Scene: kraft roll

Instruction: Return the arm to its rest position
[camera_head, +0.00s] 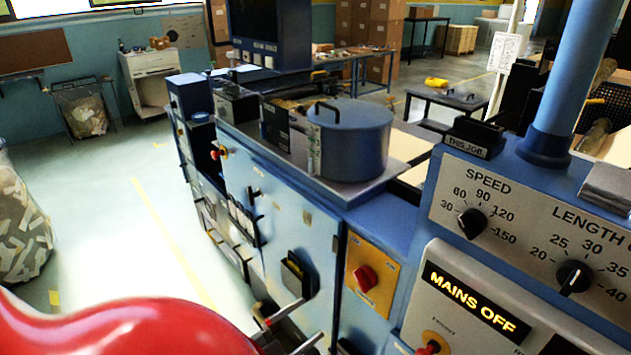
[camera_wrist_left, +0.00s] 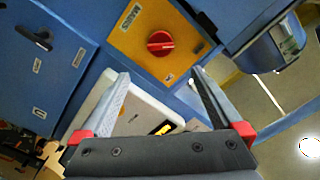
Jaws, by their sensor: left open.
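My left arm, red, comes in at the lower left of the head view. My left gripper (camera_head: 303,328) is at the bottom middle, in front of the blue machine cabinet (camera_head: 285,240). In the left wrist view the gripper's two fingers (camera_wrist_left: 160,95) are spread apart with nothing between them. The orange mains panel with a red rotary switch (camera_wrist_left: 159,42) lies beyond the fingertips; the switch also shows in the head view (camera_head: 365,278), right of the gripper. My right gripper is not in view.
The control panel with speed and length knobs (camera_head: 472,223) and a lit "MAINS OFF" display (camera_head: 467,300) stands at the right. A blue lidded drum (camera_head: 350,140) sits on the cabinet top. A clear bag of scraps (camera_head: 20,225) stands at the left. The floor between is open.

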